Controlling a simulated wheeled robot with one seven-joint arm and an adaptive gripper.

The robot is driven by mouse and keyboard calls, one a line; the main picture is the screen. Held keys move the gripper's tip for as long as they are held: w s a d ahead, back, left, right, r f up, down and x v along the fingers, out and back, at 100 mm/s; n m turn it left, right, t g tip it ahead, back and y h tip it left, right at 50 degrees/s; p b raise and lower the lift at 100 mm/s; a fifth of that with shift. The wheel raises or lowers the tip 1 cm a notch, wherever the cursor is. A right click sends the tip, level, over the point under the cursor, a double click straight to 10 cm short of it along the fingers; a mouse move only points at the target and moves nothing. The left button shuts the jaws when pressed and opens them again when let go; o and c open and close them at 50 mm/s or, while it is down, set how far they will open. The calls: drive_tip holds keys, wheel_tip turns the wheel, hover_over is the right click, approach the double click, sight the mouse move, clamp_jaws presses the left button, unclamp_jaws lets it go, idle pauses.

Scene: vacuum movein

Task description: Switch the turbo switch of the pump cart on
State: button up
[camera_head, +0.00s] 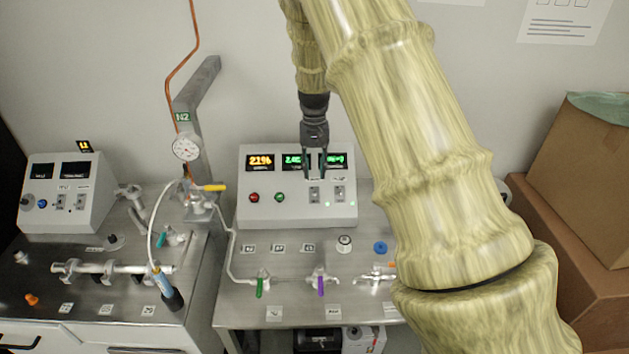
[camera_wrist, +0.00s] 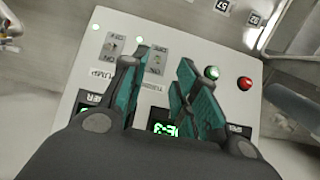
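The pump cart's white control box (camera_head: 255,212) stands on the middle steel bench, with two rocker switches below its displays. The left switch (camera_head: 314,195) lies just below my gripper (camera_head: 315,177); the right switch (camera_head: 340,193) is beside it. In the wrist view the picture is turned: the nearer switch (camera_wrist: 157,62) shows between my fingertips (camera_wrist: 163,54), and its label seems to read TURBO. The other switch (camera_wrist: 114,46) is left of it, labelled PUMP. My gripper is open and empty. Whether the fingers touch the panel, and the switch position, I cannot tell.
A red button (camera_head: 254,198) and a green button (camera_head: 279,198) sit on the box. Small green lamps (camera_head: 327,204) glow near the switches. Valves with green (camera_head: 260,287) and purple (camera_head: 321,286) handles stand in front. A second box (camera_head: 68,205) is at left, cardboard boxes (camera_head: 580,180) at right.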

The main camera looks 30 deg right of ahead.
drive_tip(key=shift+w+d+r, duration=0.1)
drive_tip(key=shift+w+r, duration=0.05)
drive_tip(key=shift+r, duration=1.1)
drive_tip(key=shift+w+d+r, duration=0.1)
drive_tip(key=shift+w+r, duration=0.05)
drive_tip(key=shift+r, duration=1.05)
